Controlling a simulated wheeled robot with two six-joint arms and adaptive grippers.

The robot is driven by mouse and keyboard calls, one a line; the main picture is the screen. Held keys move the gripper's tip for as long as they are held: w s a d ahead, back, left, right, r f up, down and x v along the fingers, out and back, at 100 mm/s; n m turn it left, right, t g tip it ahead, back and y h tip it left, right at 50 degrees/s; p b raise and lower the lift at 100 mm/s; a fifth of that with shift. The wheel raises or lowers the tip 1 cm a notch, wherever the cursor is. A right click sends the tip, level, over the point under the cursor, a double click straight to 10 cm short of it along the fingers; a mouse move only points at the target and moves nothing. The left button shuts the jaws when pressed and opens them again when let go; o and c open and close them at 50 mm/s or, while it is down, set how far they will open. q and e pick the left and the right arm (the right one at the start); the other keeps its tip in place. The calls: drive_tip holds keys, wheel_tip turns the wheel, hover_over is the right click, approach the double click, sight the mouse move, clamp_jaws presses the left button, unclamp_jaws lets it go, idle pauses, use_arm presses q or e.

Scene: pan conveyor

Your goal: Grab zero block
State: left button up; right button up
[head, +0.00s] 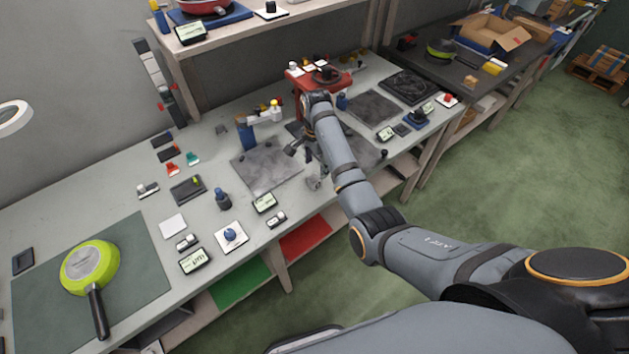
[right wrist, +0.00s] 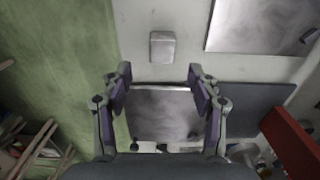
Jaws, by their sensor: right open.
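No block with a readable zero mark shows, so I cannot tell for sure which piece is the zero block. A small plain grey block (right wrist: 162,46) lies on the table in the right wrist view, ahead of the fingers and apart from them. My right gripper (right wrist: 161,92) is open and empty, with its two fingers spread above a grey metal plate (right wrist: 160,118). In the head view my right gripper (head: 303,168) hangs over the bench near its front edge, partly hidden by my arm. My left gripper is not in view.
The bench (head: 105,205) holds another grey plate (head: 268,166), small displays (head: 195,261), a red stand (head: 312,82) and a green pan (head: 90,268) on a dark mat. In the wrist view, the red stand (right wrist: 292,140) is right of the fingers; green floor lies left.

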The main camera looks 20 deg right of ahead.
sight(314, 178)
drive_tip(key=f, duration=0.5)
drive_tip(key=f+p, duration=0.1)
drive_tip(key=f, duration=0.1)
drive_tip(key=shift+w+a+f, duration=0.1)
drive_tip(key=shift+a+f, duration=0.15)
drive_tip(key=shift+f, duration=0.05)
drive_tip(key=shift+c, duration=0.3)
drive_tip(key=shift+r, duration=0.1)
clamp_jaws()
